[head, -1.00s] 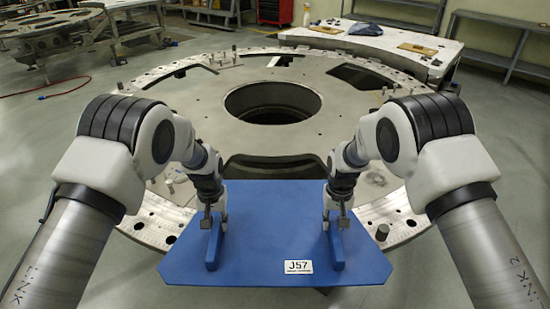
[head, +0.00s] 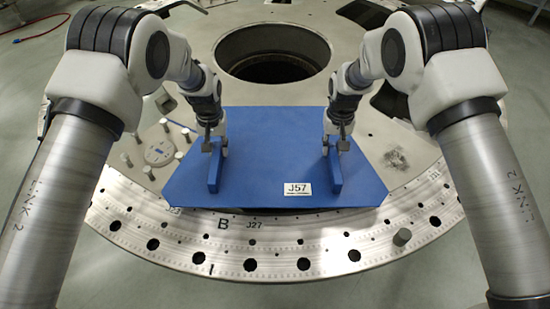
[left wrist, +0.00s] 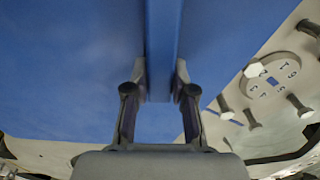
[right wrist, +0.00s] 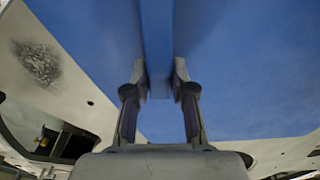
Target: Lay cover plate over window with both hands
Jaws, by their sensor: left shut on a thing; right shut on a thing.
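The blue cover plate (head: 272,160) has a white J57 label and two upright handles. It is over the near part of the round metal turret plate (head: 150,215), just in front of the large central hole. My left gripper (head: 210,148) is shut on the left handle, which also shows between its fingers in the left wrist view (left wrist: 160,92). My right gripper (head: 337,148) is shut on the right handle, seen in the right wrist view (right wrist: 159,92). The window beneath is hidden by the plate. I cannot tell whether the plate touches the turret surface.
The central hole (head: 272,52) lies beyond the plate. Several short pegs and a small numbered disc (head: 160,153) are left of the plate. The drilled rim (head: 300,250) is marked B and J27.

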